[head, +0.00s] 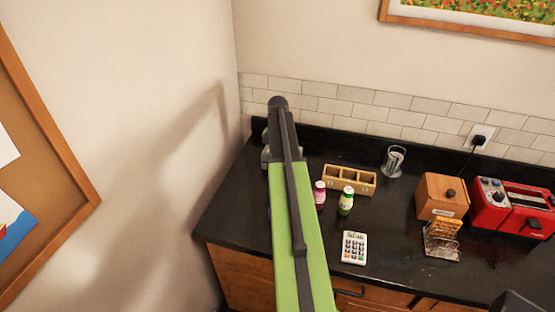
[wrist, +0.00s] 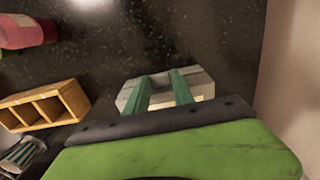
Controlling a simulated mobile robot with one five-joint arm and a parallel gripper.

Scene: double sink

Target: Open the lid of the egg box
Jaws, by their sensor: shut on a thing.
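The egg box (wrist: 197,82) is a small pale grey box on the dark counter, in the upper middle of the wrist view. In the head view only a grey sliver of it (head: 266,155) shows beside my arm, near the back left corner. My gripper (wrist: 161,82) reaches over the egg box with its two green fingers, shut on the middle part of it. The fingers and the dark edge of my gripper hide the near side of the box. I cannot tell how far the lid is raised.
A wooden three-compartment organizer (head: 349,180) and a glass (head: 394,161) stand to the right. Walls (head: 180,130) close off the left corner.

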